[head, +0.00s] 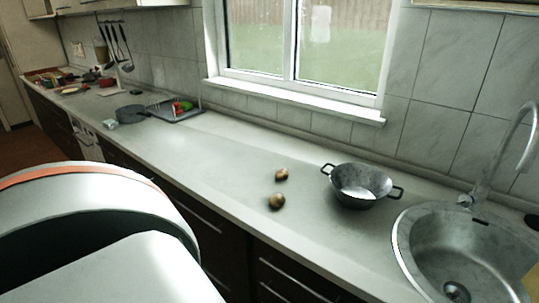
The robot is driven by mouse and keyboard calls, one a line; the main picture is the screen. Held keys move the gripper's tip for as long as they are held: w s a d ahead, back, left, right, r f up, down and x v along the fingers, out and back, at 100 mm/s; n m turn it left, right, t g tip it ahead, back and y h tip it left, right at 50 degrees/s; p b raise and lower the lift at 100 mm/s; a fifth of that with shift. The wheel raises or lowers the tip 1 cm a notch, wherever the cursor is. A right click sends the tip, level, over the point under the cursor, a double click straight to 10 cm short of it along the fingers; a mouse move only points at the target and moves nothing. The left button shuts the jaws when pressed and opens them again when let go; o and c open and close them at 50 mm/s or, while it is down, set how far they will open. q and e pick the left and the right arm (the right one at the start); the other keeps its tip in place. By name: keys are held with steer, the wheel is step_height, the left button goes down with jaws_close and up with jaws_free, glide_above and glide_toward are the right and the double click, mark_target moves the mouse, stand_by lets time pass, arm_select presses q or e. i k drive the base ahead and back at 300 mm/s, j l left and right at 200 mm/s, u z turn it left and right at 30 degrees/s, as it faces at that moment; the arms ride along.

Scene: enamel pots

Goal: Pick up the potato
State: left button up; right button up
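Two small brown, round items that look like potatoes lie on the pale countertop in the head view. The nearer potato (276,202) is close to the counter's front edge. The other potato (281,175) lies a little behind it. They are apart from each other, left of a grey pot. A large white and orange part of my own arm fills the lower left. Neither of my grippers shows, and nothing touches the potatoes.
The two-handled grey pot (361,185) stands right of the potatoes. A round metal sink (458,255) with a tall faucet (508,150) is at the right. A dark pan (131,114) and a tray (177,113) stand farther left. The counter (215,165) between is clear.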

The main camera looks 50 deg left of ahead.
mark_target(277, 200)
steer(key=u, duration=1.5)
steer(key=z, duration=0.3)
steer(key=j+z, duration=0.35)
steer(key=z, duration=0.15)
steer(key=j+z, duration=0.45)
steer(key=k+j+z, duration=0.15)
steer(key=j, duration=0.25)
steer(key=k+j+z, duration=0.2)
steer(key=j, duration=0.2)
